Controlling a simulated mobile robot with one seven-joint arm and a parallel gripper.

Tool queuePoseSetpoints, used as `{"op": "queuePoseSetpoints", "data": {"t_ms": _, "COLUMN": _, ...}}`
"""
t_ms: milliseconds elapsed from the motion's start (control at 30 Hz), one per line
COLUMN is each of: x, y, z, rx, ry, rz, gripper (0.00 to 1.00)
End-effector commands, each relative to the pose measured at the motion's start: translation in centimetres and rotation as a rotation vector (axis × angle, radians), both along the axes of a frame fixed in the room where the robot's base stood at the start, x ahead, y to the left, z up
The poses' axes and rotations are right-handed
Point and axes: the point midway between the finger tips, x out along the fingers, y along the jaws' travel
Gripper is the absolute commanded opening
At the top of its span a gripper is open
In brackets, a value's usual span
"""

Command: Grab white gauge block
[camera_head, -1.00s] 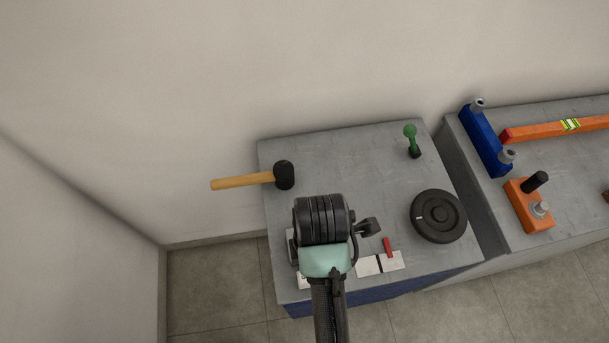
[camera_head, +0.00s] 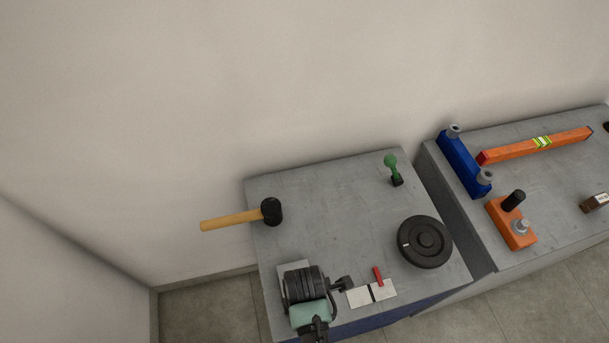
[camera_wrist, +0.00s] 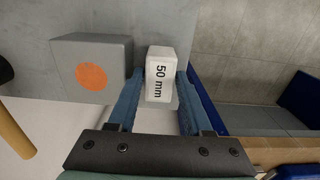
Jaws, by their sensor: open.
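The white gauge block (camera_wrist: 160,75), marked "50 mm", lies on the grey cart top in the wrist view. My gripper (camera_wrist: 160,82) is open, with its two blue fingers on either side of the block. I cannot tell whether the fingers touch it. In the head view my arm's dark end covers the front left corner of the cart, and the gauge block and my fingertips are hidden behind it.
A grey block with an orange dot (camera_wrist: 90,77) sits close beside the left finger. The cart also holds a mallet (camera_head: 240,217), a black disc (camera_head: 425,242), a green-handled piece (camera_head: 391,167) and a white plate with a red handle (camera_head: 372,292). A second cart (camera_head: 545,185) stands right.

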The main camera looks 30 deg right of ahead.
Motion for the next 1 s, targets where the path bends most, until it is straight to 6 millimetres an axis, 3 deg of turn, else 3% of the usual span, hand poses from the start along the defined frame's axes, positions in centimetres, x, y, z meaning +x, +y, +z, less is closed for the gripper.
{"op": "queuePoseSetpoints", "data": {"t_ms": 133, "x": -0.01, "y": -0.02, "z": -1.03, "rx": 0.000, "ry": 0.000, "rz": 0.000, "gripper": 0.50}}
{"op": "queuePoseSetpoints", "data": {"t_ms": 367, "x": 0.02, "y": -0.03, "z": -1.16, "rx": 0.000, "ry": -0.001, "rz": 0.000, "gripper": 0.50}}
{"op": "queuePoseSetpoints", "data": {"t_ms": 667, "x": 0.02, "y": -0.02, "z": -1.14, "rx": 0.000, "ry": -0.001, "rz": 0.001, "gripper": 0.00}}
{"op": "queuePoseSetpoints", "data": {"t_ms": 1000, "x": 0.06, "y": -0.03, "z": -1.08, "rx": -0.001, "ry": -0.002, "rz": 0.001, "gripper": 0.00}}
